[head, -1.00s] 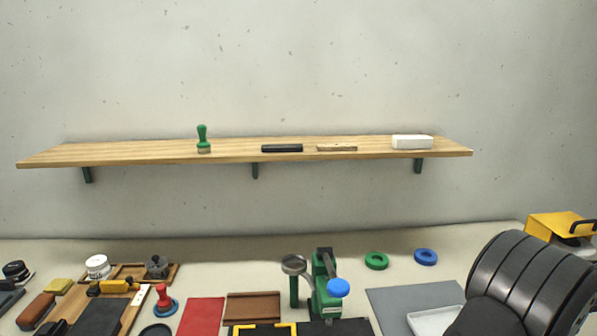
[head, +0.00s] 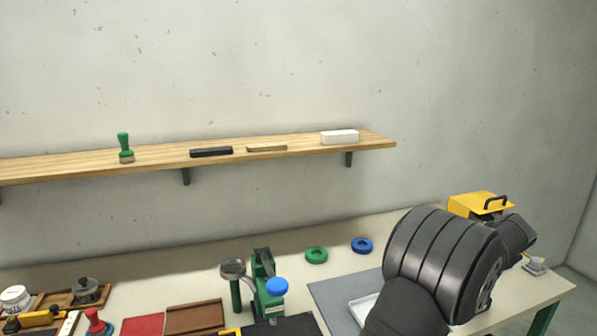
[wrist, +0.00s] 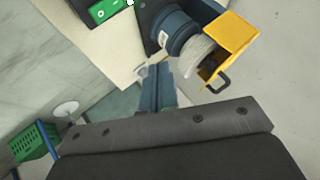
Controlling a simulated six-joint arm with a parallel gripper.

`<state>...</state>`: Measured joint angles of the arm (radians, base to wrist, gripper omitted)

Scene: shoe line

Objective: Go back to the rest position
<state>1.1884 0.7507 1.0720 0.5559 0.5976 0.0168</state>
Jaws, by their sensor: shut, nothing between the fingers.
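My gripper (wrist: 158,72) shows in the wrist view with its two blue-grey fingers together and nothing between them. It hangs over the region by the table's edge, apart from the things around it. In the head view my dark arm fills the lower right and reaches toward the table's right end; the fingers cannot be made out there. A yellow guard with a dark handle (head: 480,204) stands behind my arm. It also shows in the wrist view (wrist: 233,43), beside a blue and pale roller (wrist: 180,38), to the upper right of my fingers.
A wooden shelf (head: 75,165) runs along the wall. A green press (head: 265,290), green ring (head: 316,255), blue ring (head: 361,245) and white tray (head: 360,308) are on the table. A green basket (wrist: 35,141) and white round top (wrist: 66,109) lie left in the wrist view.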

